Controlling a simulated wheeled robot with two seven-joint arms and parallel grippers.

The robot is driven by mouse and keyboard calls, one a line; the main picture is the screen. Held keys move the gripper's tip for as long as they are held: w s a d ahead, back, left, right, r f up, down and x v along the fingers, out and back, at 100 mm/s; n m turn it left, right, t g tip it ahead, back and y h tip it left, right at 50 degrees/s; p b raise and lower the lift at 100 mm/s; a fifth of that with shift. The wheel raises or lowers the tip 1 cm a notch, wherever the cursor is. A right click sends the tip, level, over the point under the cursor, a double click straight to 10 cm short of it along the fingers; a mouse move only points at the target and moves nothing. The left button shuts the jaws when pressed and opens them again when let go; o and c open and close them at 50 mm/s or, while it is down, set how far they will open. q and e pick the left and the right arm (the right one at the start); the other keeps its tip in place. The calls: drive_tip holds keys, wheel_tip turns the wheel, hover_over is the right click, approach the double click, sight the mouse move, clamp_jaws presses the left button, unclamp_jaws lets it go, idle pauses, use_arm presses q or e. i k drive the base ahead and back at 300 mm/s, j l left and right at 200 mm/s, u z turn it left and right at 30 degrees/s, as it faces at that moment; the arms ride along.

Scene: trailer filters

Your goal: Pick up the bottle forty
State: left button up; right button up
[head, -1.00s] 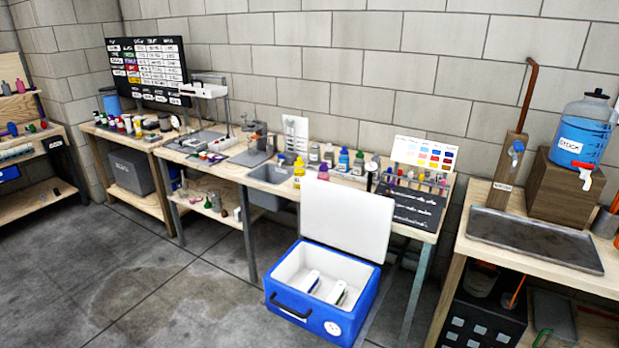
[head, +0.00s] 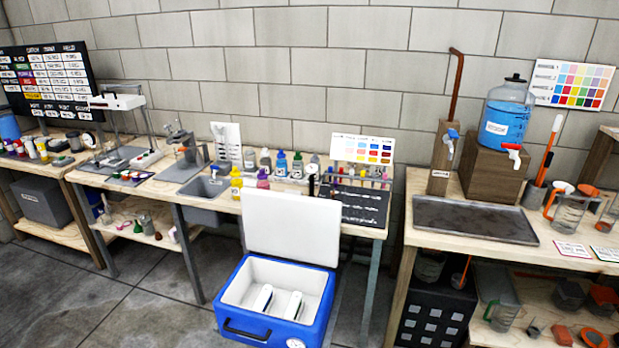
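Several small bottles stand on the middle wooden bench (head: 215,205) in the head view. A yellow bottle (head: 236,184) and a purple-pink bottle (head: 263,179) are near its front edge by the grey sink. A blue bottle (head: 281,164) stands behind them, between grey and white bottles such as this one (head: 265,160). Two white items (head: 263,299) lie inside the open blue cooler (head: 268,338). No label reading forty is legible, so I cannot tell which bottle is meant. Neither of my grippers is in view.
The cooler with its raised white lid (head: 292,228) stands on the floor before the middle bench. The right bench holds a metal tray (head: 473,222), a blue water jug (head: 506,118) on a wooden block and measuring jugs (head: 568,213). Open floor lies at the lower left.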

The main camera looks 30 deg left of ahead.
sight(237, 184)
drive_tip(key=j+z, duration=0.15)
drive_tip(key=j, duration=0.3)
drive_tip(key=j+z, duration=0.2)
drive_tip(key=j, duration=0.25)
drive_tip(key=j+z, duration=0.15)
drive_tip(key=j, duration=0.3)
drive_tip(key=k+j+z, duration=0.2)
drive_tip(key=j, duration=0.25)
drive_tip(key=j+z, duration=0.15)
drive_tip(key=j, duration=0.3)
drive_tip(key=k+j+z, duration=0.2)
drive_tip(key=j, duration=0.2)
drive_tip(key=i, duration=0.05)
